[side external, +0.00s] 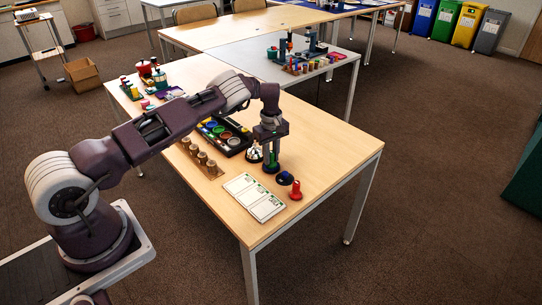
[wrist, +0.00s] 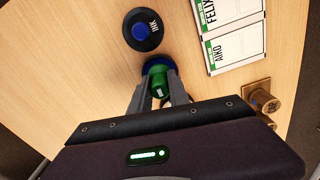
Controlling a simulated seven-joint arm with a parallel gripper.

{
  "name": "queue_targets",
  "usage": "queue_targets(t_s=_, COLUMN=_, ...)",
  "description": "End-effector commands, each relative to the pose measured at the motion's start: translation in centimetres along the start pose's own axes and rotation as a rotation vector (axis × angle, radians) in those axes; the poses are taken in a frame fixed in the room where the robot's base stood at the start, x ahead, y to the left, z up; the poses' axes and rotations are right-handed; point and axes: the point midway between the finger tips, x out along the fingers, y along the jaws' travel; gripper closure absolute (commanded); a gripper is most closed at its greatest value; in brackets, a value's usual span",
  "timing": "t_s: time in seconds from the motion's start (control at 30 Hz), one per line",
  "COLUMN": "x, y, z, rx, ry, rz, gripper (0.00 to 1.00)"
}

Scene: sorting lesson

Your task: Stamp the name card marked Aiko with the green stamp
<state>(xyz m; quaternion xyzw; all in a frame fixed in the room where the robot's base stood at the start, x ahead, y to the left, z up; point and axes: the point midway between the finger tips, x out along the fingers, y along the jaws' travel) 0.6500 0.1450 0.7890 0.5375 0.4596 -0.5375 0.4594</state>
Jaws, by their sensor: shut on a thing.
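My gripper (side external: 270,150) is shut on the green stamp (side external: 272,158), which is upright over the table to the right of the paint tray. In the wrist view the green stamp (wrist: 159,84) is between my fingers, with a blue rounded part at its far end. I cannot tell whether its base touches the table. The name card marked Aiko (wrist: 236,47) lies flat beside a card marked Felix (wrist: 222,10). In the side view the row of cards (side external: 255,196) lies near the table's front edge.
A paint tray (side external: 232,143) and a row of wooden pieces (side external: 202,158) lie further left. Bare tabletop (side external: 325,150) is to the right.

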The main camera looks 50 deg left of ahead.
Motion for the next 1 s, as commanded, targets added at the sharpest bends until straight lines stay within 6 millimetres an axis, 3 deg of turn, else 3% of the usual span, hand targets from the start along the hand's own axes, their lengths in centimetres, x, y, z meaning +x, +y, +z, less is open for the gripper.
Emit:
queue_targets(t_s=0.7, x=-6.6, y=0.0, z=0.0, rx=0.0, ry=0.0, rz=0.001, gripper=1.0)
queue_targets(t_s=1.0, x=-7.0, y=0.0, z=0.0, rx=0.0, ry=0.0, rz=0.0, gripper=1.0)
